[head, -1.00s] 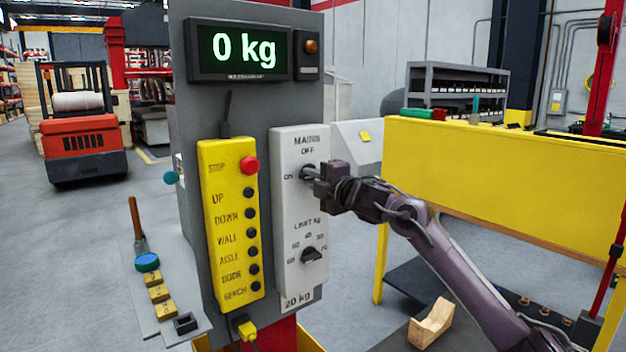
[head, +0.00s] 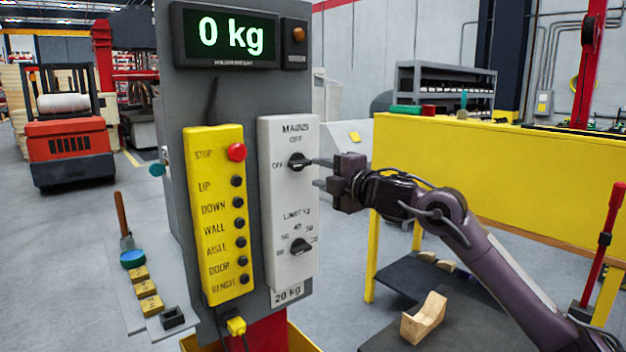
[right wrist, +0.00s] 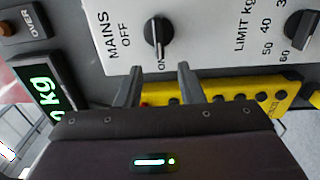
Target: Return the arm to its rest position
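My right gripper (head: 318,172) is at the right of the white mains panel (head: 288,205), its two fingers pointing left at it. In the right wrist view the gripper (right wrist: 158,80) has its fingers apart with nothing between them. The black mains knob (head: 298,162) is just beyond the fingertips; in the right wrist view the knob (right wrist: 158,35) is clear of them, its pointer line toward ON. My left gripper is not in view.
The yellow button pendant (head: 218,215) hangs left of the panel. The display (head: 232,38) reads 0 kg. A yellow bench (head: 480,165) stands behind my right arm, with a wooden block (head: 424,318) below. A red-handled lever (head: 608,230) is at the far right.

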